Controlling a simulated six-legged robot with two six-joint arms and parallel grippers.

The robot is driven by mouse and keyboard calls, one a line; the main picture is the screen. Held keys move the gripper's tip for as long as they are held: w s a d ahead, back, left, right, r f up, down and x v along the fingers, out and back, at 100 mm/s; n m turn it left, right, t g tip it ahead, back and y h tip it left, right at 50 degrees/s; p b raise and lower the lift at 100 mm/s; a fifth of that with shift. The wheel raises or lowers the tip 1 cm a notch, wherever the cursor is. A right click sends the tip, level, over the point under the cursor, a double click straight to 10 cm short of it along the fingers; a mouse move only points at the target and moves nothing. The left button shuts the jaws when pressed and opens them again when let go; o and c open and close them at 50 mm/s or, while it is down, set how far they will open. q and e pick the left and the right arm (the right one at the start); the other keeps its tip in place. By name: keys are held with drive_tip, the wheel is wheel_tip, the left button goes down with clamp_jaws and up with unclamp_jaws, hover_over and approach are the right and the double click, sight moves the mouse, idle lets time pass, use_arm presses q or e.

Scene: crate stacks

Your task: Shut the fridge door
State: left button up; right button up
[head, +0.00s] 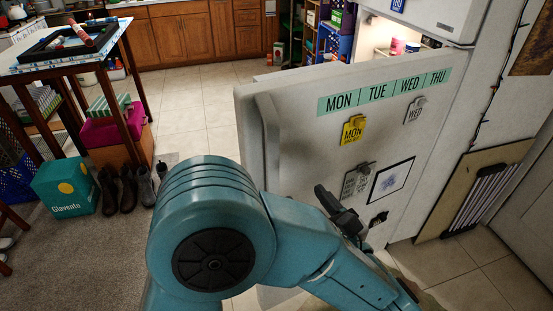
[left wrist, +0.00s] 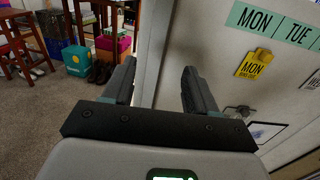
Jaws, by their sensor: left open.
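The white fridge door (head: 290,120) stands open in the head view, with the lit fridge interior (head: 376,38) showing behind its top edge. It carries a green weekday strip, clips and small cards. My left gripper (head: 336,208) is in front of the door's outer face, partly hidden by my own teal arm. In the left wrist view my left gripper (left wrist: 159,72) is open and empty. The door (left wrist: 205,45) and its edge show beyond and between the fingers there. I cannot tell whether the fingers touch the door. My right gripper is not in view.
At the left stand a tall table (head: 75,62), a teal box (head: 66,187), a pink box (head: 112,127) and dark boots (head: 122,188). Wooden cabinets (head: 195,35) line the back. A framed board (head: 480,190) leans at the right. Tiled floor between table and door is clear.

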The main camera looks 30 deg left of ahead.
sight(274, 160)
use_arm(q)
drive_tip(key=x, duration=0.4)
drive_tip(key=p+x, duration=0.1)
drive_tip(key=x, duration=0.9)
drive_tip(key=shift+s+a, duration=0.25)
drive_tip(key=shift+a, duration=0.05)
drive_tip(key=shift+w+a, duration=0.25)
clamp_jaws()
